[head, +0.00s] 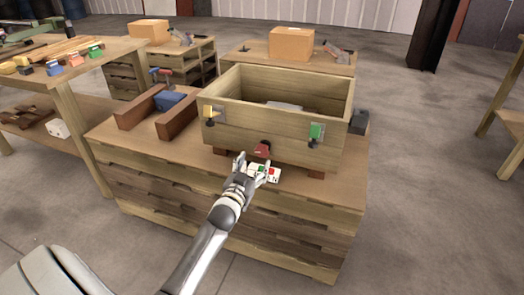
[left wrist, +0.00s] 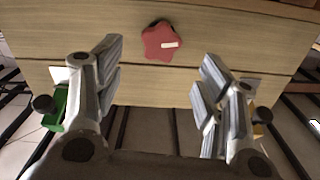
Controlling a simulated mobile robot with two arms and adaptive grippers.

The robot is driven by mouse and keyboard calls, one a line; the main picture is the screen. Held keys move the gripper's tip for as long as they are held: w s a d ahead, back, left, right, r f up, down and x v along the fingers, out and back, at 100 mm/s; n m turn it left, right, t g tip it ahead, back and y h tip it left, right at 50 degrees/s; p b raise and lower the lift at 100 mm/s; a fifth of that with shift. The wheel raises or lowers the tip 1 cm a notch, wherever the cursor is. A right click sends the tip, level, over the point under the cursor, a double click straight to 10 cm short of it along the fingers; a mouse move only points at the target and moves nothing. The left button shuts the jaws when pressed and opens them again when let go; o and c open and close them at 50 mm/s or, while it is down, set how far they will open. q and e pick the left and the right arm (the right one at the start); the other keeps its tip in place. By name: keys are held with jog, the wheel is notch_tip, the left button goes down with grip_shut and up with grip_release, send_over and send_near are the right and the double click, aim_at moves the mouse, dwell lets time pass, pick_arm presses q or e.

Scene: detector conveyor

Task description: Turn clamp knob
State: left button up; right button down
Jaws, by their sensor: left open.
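The clamp knob (left wrist: 162,42) is a red, star-shaped knob with a pale mark, on the front of the wooden box (head: 220,133). In the head view the knob (head: 262,150) sits low on the box's front face, just beyond my left gripper (head: 250,166). My left gripper also shows in the left wrist view (left wrist: 160,85). Its fingers are open and spread to either side of the knob, apart from it, with nothing between them. My right gripper is in neither view.
A green part (head: 316,131) and a yellow part (head: 210,112) are on the box front. A blue clamp piece (head: 170,99) stands left.

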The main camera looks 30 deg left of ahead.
aim_at(261, 152)
pick_arm(q)
jog(key=b+x, duration=0.1)
jog(key=x, duration=0.6)
jog(key=shift+w+a+b, duration=0.15)
jog(key=shift+w+b, duration=0.2)
jog(key=shift+w+a, duration=0.1)
jog(key=shift+w, duration=0.35)
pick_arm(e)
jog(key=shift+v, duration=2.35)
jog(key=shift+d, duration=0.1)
pick_arm(q)
jog(key=c, duration=1)
jog(key=shift+c, duration=0.2)
jog(key=shift+m, duration=0.4)
